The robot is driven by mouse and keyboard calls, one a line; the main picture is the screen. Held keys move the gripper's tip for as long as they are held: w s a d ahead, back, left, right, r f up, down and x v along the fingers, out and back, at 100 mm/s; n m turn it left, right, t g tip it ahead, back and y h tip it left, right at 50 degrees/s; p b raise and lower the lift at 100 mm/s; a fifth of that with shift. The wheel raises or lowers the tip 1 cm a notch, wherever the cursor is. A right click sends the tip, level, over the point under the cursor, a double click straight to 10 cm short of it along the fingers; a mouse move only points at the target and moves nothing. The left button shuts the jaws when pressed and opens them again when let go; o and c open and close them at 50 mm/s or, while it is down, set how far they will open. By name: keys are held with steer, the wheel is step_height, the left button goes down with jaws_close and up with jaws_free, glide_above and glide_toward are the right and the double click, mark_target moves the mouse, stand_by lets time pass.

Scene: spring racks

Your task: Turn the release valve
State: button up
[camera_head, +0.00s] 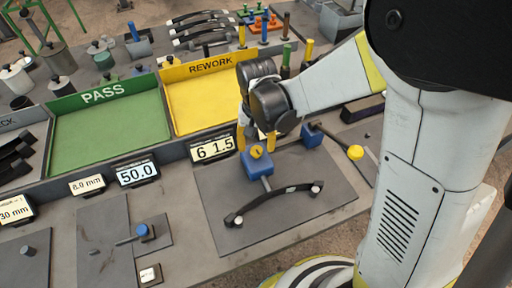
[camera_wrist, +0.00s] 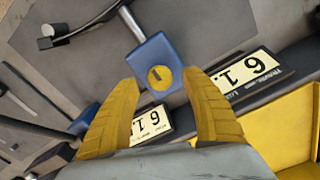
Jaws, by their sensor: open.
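A blue block (camera_head: 256,166) stands on a grey plate on the bench, with a round yellow knob (camera_head: 257,151) on it. I take this knob for the release valve. In the wrist view the knob (camera_wrist: 158,77) shows a dark slot on the blue block (camera_wrist: 151,52). My gripper (camera_head: 257,138) is just behind and above the block. Its yellow fingers (camera_wrist: 160,100) are spread apart in the wrist view, with the knob ahead between their tips. The fingers appear apart from the knob.
A black curved handle (camera_head: 275,203) lies on the plate before the block. Display boxes (camera_head: 212,149) stand behind it, with a green PASS tray (camera_head: 108,135) and yellow REWORK tray (camera_head: 205,104) beyond. A yellow ball-ended lever (camera_head: 355,152) is at right.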

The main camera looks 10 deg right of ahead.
steer(key=shift+f, duration=1.15)
jaws_close()
